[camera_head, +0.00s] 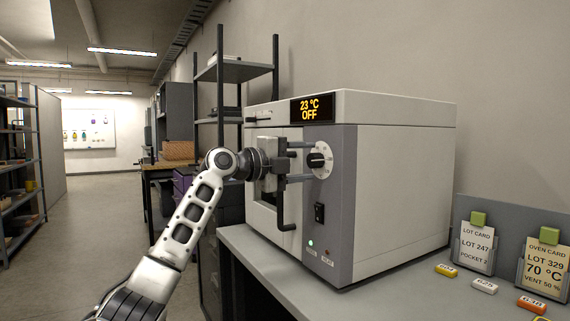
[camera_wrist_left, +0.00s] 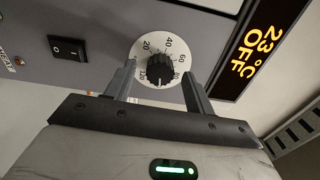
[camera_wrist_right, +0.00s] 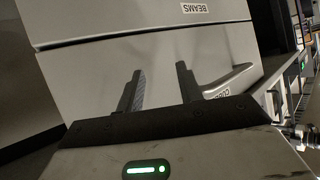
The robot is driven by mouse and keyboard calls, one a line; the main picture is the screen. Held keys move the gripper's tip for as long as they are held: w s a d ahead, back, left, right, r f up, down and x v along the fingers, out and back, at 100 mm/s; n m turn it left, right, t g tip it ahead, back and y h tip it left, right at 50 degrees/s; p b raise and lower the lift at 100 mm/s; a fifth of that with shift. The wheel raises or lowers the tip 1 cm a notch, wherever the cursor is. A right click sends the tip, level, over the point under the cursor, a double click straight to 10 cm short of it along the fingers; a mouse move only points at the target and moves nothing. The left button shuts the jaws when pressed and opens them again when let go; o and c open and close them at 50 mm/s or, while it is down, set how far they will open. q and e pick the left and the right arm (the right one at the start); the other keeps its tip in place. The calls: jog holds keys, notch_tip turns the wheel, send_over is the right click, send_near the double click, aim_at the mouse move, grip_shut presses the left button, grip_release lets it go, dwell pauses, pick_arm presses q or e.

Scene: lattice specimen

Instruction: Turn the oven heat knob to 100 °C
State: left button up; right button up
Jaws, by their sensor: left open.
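The oven (camera_head: 400,150) stands on the bench, and its display (camera_head: 312,108) reads 23 °C and OFF. The black heat knob (camera_head: 317,160) sits on a white dial on the grey front panel. In the left wrist view the knob (camera_wrist_left: 160,72) lies between my left gripper's fingers (camera_wrist_left: 159,80). They are open, with a gap visible on each side. In the head view my left gripper (camera_head: 306,163) is level with the knob, in front of the panel. My right gripper (camera_wrist_right: 161,90) shows only in its wrist view, open and empty before a grey drawer front.
A black rocker switch (camera_head: 319,212) and a lit green lamp (camera_head: 310,242) are below the knob. The oven door handle (camera_head: 284,210) is beside my left gripper. An oven card (camera_head: 543,262) reads LOT 329, 70 °C, VENT 50 %. Labelled blocks lie on the bench (camera_head: 400,290).

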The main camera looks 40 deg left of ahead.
pick_arm(q)
jog(key=b+v, duration=0.4)
jog(key=v, duration=1.1)
jog(key=shift+s, duration=0.3)
pick_arm(e)
notch_tip(320, 180, down, 6)
jog(key=a+g, duration=0.1)
jog(key=shift+w+a+y, duration=0.2)
jog(key=shift+w+y, duration=0.1)
jog(key=shift+w, duration=0.05)
jog(key=shift+r, duration=0.2)
